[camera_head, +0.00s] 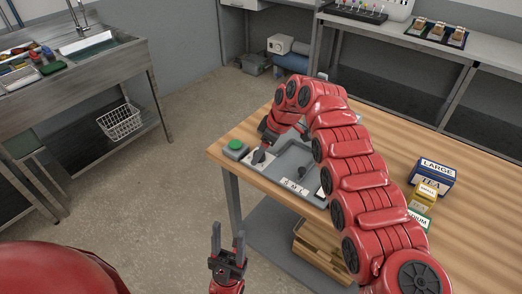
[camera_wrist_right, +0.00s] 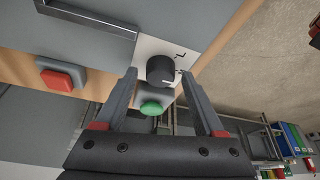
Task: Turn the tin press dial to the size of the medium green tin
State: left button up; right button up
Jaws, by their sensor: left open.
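The medium green tin (camera_head: 418,217) is on the table at the right, partly hidden by my right arm. The tin press (camera_head: 293,157) is at the table's left end, partly covered by that arm. Its black dial (camera_wrist_right: 160,70) sits on a white plate with letters; the pointer's setting is too small to tell. My right gripper (camera_wrist_right: 159,75) is open, its fingers on either side of the dial in the wrist view; contact cannot be told. In the head view the dial (camera_head: 259,157) is just below the right hand. My left gripper (camera_head: 229,236) is open and empty, in front of the table.
A green button (camera_head: 236,145) is beside the dial, and a red button (camera_wrist_right: 58,76) shows in the wrist view. A blue large tin (camera_head: 432,174) and a small yellow tin (camera_head: 425,193) stand by the green one. A wooden crate (camera_head: 315,250) is under the table.

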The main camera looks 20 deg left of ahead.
jog(key=shift+r, duration=0.1)
jog(key=v, duration=1.7)
jog(key=shift+b, duration=0.35)
jog(key=shift+d, duration=0.1)
